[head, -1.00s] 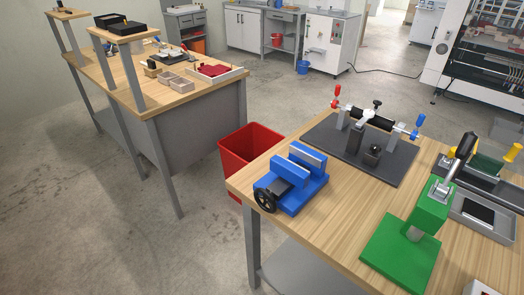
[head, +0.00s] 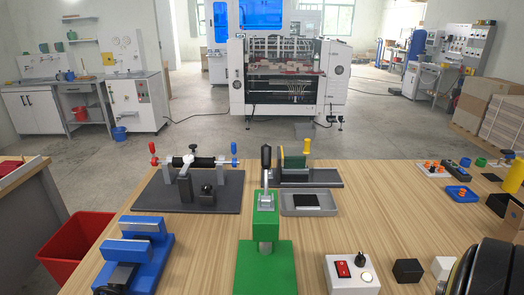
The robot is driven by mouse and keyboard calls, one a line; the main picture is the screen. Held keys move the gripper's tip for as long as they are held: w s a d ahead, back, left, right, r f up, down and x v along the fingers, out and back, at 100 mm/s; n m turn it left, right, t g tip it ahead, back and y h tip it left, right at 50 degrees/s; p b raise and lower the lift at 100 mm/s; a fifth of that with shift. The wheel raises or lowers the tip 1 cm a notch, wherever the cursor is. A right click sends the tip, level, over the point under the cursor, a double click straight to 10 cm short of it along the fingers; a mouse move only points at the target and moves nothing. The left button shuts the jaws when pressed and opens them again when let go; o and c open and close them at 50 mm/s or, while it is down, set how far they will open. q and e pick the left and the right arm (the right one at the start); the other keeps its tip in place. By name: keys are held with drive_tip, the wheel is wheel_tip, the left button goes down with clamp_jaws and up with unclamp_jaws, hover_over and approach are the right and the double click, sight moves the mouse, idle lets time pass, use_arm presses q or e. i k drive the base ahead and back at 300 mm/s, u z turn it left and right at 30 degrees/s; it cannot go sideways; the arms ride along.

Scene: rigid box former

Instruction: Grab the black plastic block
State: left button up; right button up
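A small black block (head: 408,271) sits on the wooden table at the lower right, between a white switch box and a small white cube. It looks like a plain cube with nothing touching it. A flat black piece (head: 308,201) lies in a grey tray (head: 322,212) near the table's middle. Neither gripper shows in the head view. A dark rounded part at the lower right corner appears to be my own arm, close to the black block in the picture.
A green press (head: 265,262) stands front centre, with a blue vise (head: 135,255) to its left. Behind are a dark fixture plate (head: 187,193) and another fixture (head: 305,175). The white switch box (head: 352,274) and white cube (head: 443,267) flank the block. Bare wood lies behind it.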

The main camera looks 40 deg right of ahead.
sight(407, 270)
drive_tip(key=z, duration=2.95)
drive_tip(key=k, duration=0.3)
drive_tip(key=u, duration=1.1)
drive_tip(key=i, duration=0.7)
drive_tip(key=z, duration=0.2)
